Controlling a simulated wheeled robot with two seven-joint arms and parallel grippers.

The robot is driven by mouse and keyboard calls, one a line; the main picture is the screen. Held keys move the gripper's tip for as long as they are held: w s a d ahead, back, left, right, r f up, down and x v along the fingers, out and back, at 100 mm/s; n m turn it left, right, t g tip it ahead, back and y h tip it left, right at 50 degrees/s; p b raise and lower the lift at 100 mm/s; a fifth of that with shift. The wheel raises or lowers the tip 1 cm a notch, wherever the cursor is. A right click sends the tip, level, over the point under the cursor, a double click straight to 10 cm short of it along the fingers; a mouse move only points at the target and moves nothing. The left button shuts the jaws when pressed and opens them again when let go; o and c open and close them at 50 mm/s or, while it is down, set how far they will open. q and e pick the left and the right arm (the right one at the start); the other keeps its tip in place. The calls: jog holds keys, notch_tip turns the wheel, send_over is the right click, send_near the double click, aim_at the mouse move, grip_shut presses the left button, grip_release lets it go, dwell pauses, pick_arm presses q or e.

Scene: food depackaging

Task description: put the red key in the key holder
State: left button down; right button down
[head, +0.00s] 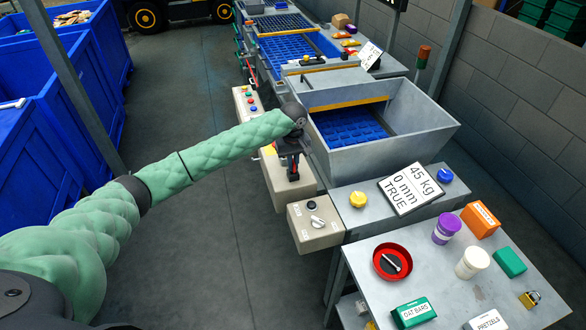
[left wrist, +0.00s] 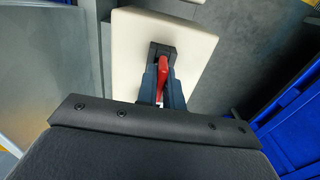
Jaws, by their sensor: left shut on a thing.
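My left gripper (head: 292,170) points down over a cream control box (head: 274,193) beside the conveyor machine. In the left wrist view, its dark fingers (left wrist: 161,92) are shut on the red key (left wrist: 163,72). A small black block, which looks like the key holder (left wrist: 154,48), sits on the face of the cream box (left wrist: 130,60). The tip of the red key overlaps this block in the picture. I cannot tell whether the key is inside it or just in front. My right gripper is not in view.
Another cream box with a dark knob (head: 314,219) is just nearer. A grey hopper (head: 430,135) stands to the right. A table (head: 440,274) at lower right holds a red bowl (head: 379,265), tubs and food boxes. Blue bins (head: 70,130) stand left; the floor between is clear.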

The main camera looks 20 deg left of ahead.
pick_arm(q)
jog(key=shift+f, duration=0.2)
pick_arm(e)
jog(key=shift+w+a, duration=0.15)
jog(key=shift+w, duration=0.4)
pick_arm(q)
jog(key=shift+f, duration=0.15)
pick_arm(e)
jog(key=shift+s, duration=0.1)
pick_arm(q)
jog(key=c, duration=1.5)
grip_release()
jog(key=shift+c, duration=0.2)
